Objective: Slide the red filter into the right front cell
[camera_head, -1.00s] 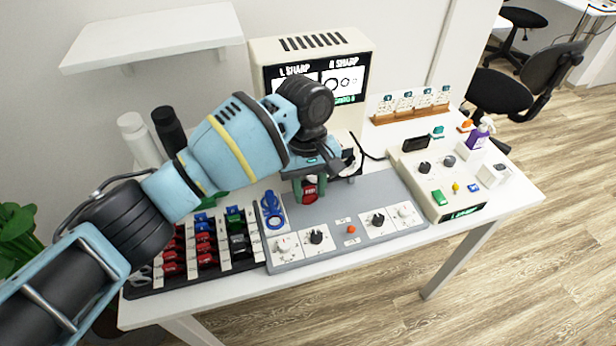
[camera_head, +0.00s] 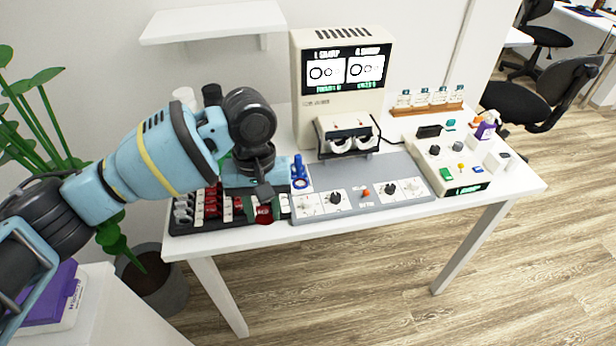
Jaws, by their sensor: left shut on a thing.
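The red filter (camera_head: 264,215) is a small round red piece, partly hidden by the fingers. My left gripper (camera_head: 263,204) is shut on it, at the right part of the black lens tray (camera_head: 205,228). I cannot tell whether the filter touches the tray. The white viewer (camera_head: 348,136), with two round eyepieces, stands on the grey console to the right of my gripper. Its dark top shows a small orange mark; its cells cannot be made out clearly. My right gripper is not in view.
A blue handled ring (camera_head: 299,174) stands close right of my gripper on the grey console (camera_head: 375,170), which has several knobs in front. The display unit (camera_head: 344,80) stands behind the viewer. A control box (camera_head: 456,160) and a wooden bottle rack (camera_head: 427,108) are at the right.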

